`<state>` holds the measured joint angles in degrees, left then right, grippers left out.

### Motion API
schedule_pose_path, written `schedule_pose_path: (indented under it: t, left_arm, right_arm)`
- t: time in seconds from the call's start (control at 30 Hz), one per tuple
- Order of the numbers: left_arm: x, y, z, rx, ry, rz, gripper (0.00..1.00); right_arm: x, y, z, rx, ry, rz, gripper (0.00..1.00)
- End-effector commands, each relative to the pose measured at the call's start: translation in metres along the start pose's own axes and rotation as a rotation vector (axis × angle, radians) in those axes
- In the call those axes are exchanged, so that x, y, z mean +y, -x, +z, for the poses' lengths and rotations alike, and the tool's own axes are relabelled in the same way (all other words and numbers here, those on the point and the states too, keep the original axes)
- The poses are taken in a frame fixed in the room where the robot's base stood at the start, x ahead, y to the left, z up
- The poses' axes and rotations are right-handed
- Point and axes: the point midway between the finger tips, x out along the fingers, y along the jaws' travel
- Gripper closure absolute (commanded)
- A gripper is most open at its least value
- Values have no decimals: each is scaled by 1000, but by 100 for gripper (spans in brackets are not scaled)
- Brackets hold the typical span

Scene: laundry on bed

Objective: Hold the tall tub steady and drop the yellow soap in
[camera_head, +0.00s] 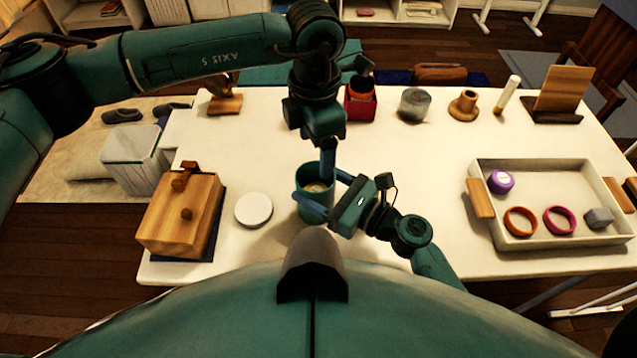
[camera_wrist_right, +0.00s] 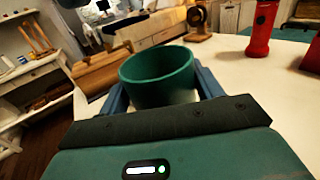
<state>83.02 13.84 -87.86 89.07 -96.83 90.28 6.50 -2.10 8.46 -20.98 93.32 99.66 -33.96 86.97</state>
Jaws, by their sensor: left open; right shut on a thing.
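The tall dark green tub (camera_head: 303,180) stands upright on the white table, near the front middle. My right gripper (camera_head: 326,191) is shut around it, with one blue finger on each side. The right wrist view shows the tub (camera_wrist_right: 157,95) between those fingers, its rim above them. A pale yellow patch (camera_head: 316,187) shows inside the tub in the head view; it looks like the yellow soap, partly hidden. My left gripper (camera_head: 327,166) is open, pointing down just above the tub's far rim.
A round white lid (camera_head: 254,209) and a wooden box (camera_head: 181,215) lie left of the tub. A white tray (camera_head: 540,243) with rings and small items is at the right. A red container (camera_head: 360,103) and grey jar (camera_head: 414,105) stand behind.

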Motion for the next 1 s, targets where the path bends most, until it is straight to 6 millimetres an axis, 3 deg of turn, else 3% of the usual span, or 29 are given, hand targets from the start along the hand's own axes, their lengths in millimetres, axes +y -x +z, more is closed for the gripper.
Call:
schedule_pose_path:
  t: [0.3,0.5,0.93,0.97,1.0]
  left_arm:
    - [0,68,0,-2,0,4,27]
    - [0,98,0,-1,1,1,27]
    - [0,108,0,1,0,0,27]
    - [0,108,0,1,0,0,27]
    - [0,108,0,1,0,0,27]
  right_arm:
    - [0,0,0,1,0,0,57]
    - [0,0,0,1,0,0,57]
    - [0,0,0,1,0,0,57]
    - [0,0,0,1,0,0,33]
    - [0,0,0,1,0,0,30]
